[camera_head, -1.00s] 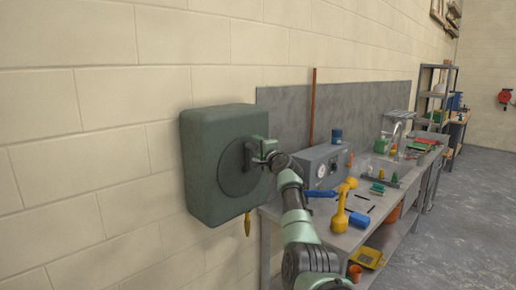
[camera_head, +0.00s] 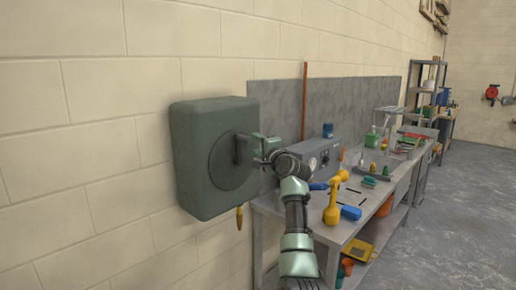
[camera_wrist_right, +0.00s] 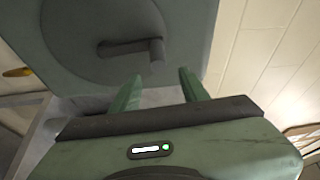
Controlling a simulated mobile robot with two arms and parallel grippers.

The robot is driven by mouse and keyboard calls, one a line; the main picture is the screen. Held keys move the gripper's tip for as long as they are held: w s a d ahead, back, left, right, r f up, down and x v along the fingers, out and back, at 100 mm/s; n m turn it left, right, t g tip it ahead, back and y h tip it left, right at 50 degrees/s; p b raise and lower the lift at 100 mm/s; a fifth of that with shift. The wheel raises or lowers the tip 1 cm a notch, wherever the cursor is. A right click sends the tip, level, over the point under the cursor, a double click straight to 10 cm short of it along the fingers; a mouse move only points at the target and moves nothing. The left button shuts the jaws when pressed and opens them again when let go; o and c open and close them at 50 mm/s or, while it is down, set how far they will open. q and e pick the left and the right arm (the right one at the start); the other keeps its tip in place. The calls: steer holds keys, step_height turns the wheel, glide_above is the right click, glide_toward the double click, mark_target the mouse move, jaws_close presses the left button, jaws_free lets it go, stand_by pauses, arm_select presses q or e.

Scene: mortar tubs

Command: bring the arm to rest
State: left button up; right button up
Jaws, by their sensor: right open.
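My right gripper (camera_head: 256,148) is just in front of the green wall box (camera_head: 200,185), near the lever handle (camera_head: 240,150) on the box's round dial. In the right wrist view my right gripper (camera_wrist_right: 160,88) has its two green fingers spread apart with nothing between them. The lever handle (camera_wrist_right: 135,48) lies beyond the fingertips there, apart from them, on the round plate. My right arm comes up from the bottom of the head view. My left gripper is in neither view.
A metal workbench (camera_head: 268,207) stands right of the box. It holds a grey control unit (camera_head: 322,155), a yellow tool (camera_head: 332,205), a blue block (camera_head: 351,212) and small items. A yellow tray (camera_head: 357,250) is below. The floor (camera_head: 450,220) at the right is clear.

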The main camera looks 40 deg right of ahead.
stand_by(0.5)
